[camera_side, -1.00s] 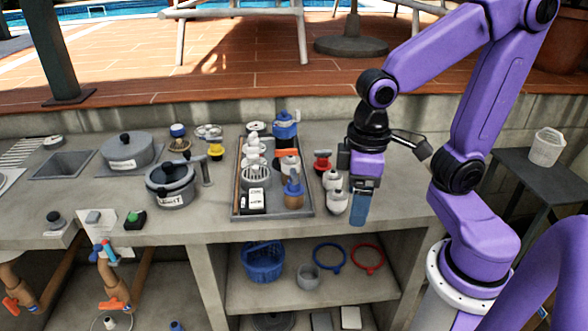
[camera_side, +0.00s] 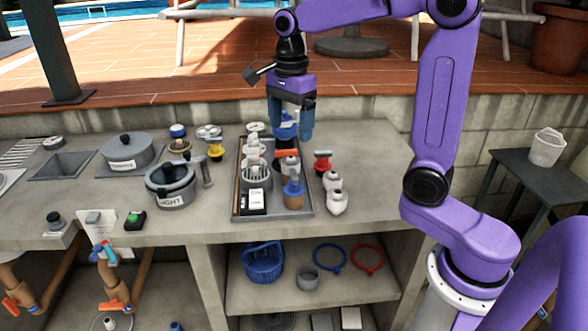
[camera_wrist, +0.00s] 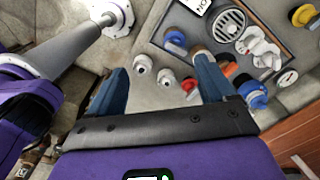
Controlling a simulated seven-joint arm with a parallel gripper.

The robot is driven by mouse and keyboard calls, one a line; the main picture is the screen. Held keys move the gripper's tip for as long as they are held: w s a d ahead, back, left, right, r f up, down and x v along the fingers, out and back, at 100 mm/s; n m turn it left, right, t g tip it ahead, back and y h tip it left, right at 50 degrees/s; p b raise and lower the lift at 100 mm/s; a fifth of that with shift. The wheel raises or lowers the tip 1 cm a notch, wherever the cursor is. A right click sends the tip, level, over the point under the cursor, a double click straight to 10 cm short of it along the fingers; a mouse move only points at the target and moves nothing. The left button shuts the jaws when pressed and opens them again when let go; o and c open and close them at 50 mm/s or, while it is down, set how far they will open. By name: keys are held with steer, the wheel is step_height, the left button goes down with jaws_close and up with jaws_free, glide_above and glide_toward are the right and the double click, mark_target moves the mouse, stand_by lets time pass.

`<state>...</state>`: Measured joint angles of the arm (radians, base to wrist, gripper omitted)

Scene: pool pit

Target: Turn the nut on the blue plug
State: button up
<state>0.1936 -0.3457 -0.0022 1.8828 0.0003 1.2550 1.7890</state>
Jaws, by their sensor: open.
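Two blue fittings show at the tray, and I cannot tell which is the blue plug. One with a tan base (camera_side: 293,188) stands at the tray's front right; its blue part also shows in the wrist view (camera_wrist: 175,40). The other (camera_side: 285,131) is at the tray's back right, partly hidden behind my fingers; it shows beyond the right finger in the wrist view (camera_wrist: 255,95). A separate nut cannot be made out. My gripper (camera_side: 291,132) is open and empty, fingers pointing down, apparently above the back of the tray. Its fingers also show in the wrist view (camera_wrist: 160,65).
The grey tray (camera_side: 237,200) holds several other fittings and an orange-handled valve (camera_side: 287,153). A red-topped fitting (camera_side: 322,160) and white fittings (camera_side: 335,200) stand right of it. Pots (camera_side: 172,185) stand to the left. The counter's right end is clear.

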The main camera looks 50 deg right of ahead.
mark_target(294, 174)
steer(key=w+d+r+m, duration=0.2)
steer(key=w+d+m, duration=0.1)
steer(key=d+m, duration=0.3)
steer(key=shift+m, duration=0.7)
steer(key=f, duration=0.6)
steer(key=a+f, duration=0.1)
steer(key=f, duration=1)
steer(key=shift+s+a+f, duration=0.1)
steer(key=shift+a+f, duration=0.15)
steer(key=shift+f, duration=0.15)
steer(key=shift+c, duration=0.3)
steer(key=c, duration=1)
